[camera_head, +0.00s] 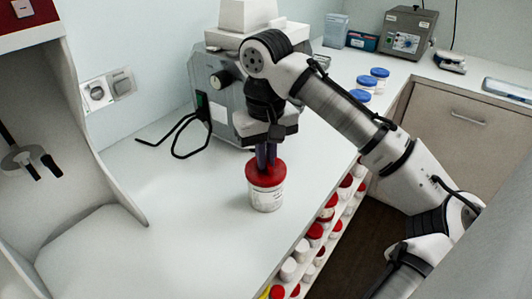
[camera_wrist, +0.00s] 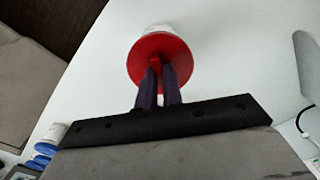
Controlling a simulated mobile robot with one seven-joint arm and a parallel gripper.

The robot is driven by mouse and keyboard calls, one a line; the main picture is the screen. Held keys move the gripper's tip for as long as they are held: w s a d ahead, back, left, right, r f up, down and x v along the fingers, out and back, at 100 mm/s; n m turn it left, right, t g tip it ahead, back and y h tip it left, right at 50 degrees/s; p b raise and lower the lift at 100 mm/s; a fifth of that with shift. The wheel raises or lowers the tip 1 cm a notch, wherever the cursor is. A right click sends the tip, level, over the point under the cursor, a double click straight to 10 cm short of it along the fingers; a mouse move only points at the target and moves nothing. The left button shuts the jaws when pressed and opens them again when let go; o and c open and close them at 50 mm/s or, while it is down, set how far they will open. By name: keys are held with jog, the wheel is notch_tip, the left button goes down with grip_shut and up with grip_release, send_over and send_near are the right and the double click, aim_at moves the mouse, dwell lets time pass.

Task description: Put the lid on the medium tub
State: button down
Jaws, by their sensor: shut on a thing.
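A white tub (camera_head: 266,199) with a printed label stands upright on the white counter. A red lid (camera_head: 262,177) is on top of its mouth and looks about level; I cannot tell whether it is fully seated. My gripper (camera_head: 265,166) points down from above and is shut on the lid's upper part. In the wrist view the fingers (camera_wrist: 161,68) meet at the red lid (camera_wrist: 171,48), with a bit of the white tub (camera_wrist: 158,29) showing behind it. The grasped part of the lid is mostly hidden by the fingers.
A grey machine (camera_head: 222,97) stands behind the tub, with a black cable (camera_head: 182,135) on the counter. Blue-lidded tubs (camera_head: 369,82) stand at the back right. A rack of red- and white-lidded tubs (camera_head: 315,231) is below the counter's front edge. The counter left of the tub is clear.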

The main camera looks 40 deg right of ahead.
jog(key=c, duration=1)
grip_release()
notch_tip(320, 180, up, 5)
jog(key=p, duration=0.5)
jog(key=shift+f, duration=0.15)
jog(key=shift+f, duration=0.1)
jog(key=shift+c, duration=0.3)
grip_shut()
